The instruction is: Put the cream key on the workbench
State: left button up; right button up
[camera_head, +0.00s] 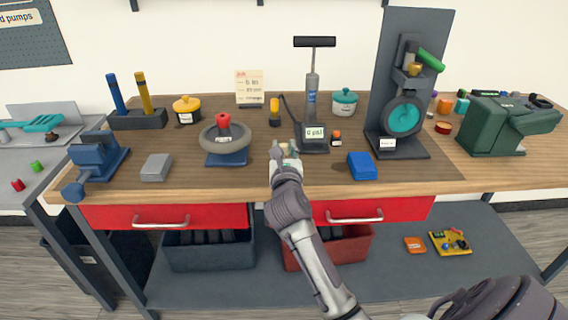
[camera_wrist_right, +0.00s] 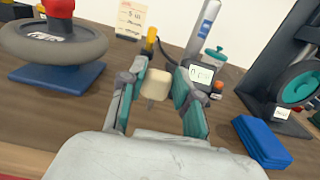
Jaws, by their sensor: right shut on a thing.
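The cream key (camera_wrist_right: 155,84) is a small rounded cream block with a short thin stem below it, between the teal-padded fingers of my right gripper (camera_wrist_right: 160,90). The right gripper is shut on it over the front middle of the workbench (camera_head: 254,180). Whether the stem touches the wooden top cannot be told. In the head view my right gripper (camera_head: 285,148) hides most of the key. My left gripper is not in view.
A tyre on a blue stand (camera_head: 224,158) is left of the gripper. A floor pump (camera_head: 312,95) with a display is just behind it. A blue block (camera_head: 362,166) lies to the right, a grey block (camera_head: 156,167) to the left.

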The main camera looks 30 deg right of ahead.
jog(key=shift+f+b, duration=0.4)
jog(key=shift+f, duration=1.6)
jog(key=shift+f, duration=0.15)
jog(key=o, duration=0.9)
jog(key=shift+c, duration=0.2)
